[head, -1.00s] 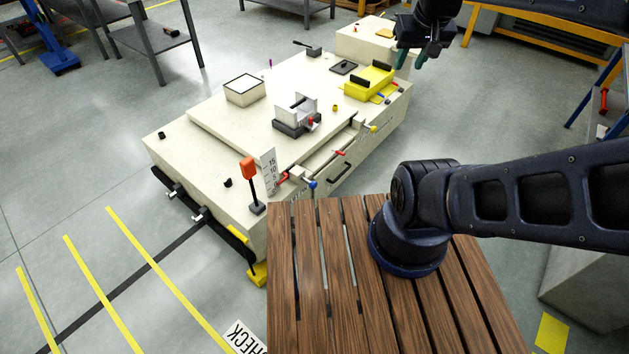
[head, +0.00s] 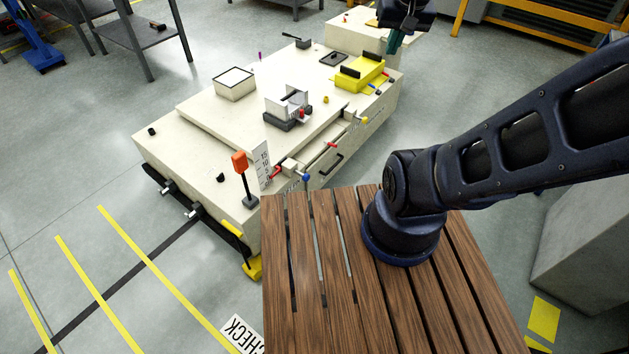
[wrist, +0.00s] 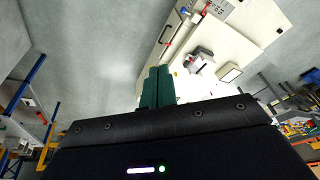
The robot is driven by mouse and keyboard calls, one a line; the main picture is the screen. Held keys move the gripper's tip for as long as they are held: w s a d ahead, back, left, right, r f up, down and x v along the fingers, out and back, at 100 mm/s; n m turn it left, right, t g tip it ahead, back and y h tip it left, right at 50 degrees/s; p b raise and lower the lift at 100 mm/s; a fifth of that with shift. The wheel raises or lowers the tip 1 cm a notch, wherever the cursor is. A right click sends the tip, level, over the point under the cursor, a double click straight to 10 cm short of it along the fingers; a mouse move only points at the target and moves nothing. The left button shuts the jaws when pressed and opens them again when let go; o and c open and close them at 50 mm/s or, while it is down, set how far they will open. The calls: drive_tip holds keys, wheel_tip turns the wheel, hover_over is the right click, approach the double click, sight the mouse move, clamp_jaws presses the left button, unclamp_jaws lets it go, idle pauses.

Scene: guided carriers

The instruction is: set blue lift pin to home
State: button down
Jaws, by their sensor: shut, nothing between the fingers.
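The pale carrier (head: 215,160) stands across the middle of the head view. A blue-ended pin (head: 306,178) sits low on its near side edge, beside a white numbered scale plate (head: 262,158). I cannot tell which blue part is the lift pin. My gripper (head: 394,43) is shut and empty, held high near the carrier's far end. In the wrist view its green fingers (wrist: 158,72) are together, with the carrier beyond them.
An orange paddle on a post (head: 240,163) rises at the near corner. A grey clamp block (head: 288,108) and a white-topped box (head: 235,83) stand on the deck. A slatted wooden top (head: 330,280) lies in front.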

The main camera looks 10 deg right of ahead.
drive_tip(key=w+f+m+g+y, duration=0.3)
drive_tip(key=w+f+m, duration=0.3)
drive_tip(key=w+f, duration=0.5)
drive_tip(key=w+f+m+g+y, duration=0.35)
drive_tip(key=w+f+m, duration=0.3)
drive_tip(key=w, duration=0.75)
drive_tip(key=w+f+m+g+y, duration=0.2)
drive_tip(key=w+f+m, duration=0.3)
drive_tip(key=f, duration=0.7)
wheel_tip(320, 180, down, 26)
drive_tip(key=w+d+m+y, duration=0.1)
drive_tip(key=w+m+y, duration=0.2)
drive_tip(key=m+y, duration=0.35)
drive_tip(key=s+a+f+m+t+y, duration=0.1)
drive_tip(key=s+f+m, duration=0.3)
drive_tip(key=f, duration=0.7)
drive_tip(key=s+a+f+m+t+y, duration=0.1)
drive_tip(key=s+f+m+t, duration=0.3)
drive_tip(key=f, duration=0.8)
drive_tip(key=m, duration=0.2)
drive_tip(key=shift+f+m+y, duration=0.2)
drive_tip(key=shift+m+y, duration=0.1)
drive_tip(key=shift+m, duration=0.1)
drive_tip(key=shift+a, duration=0.2)
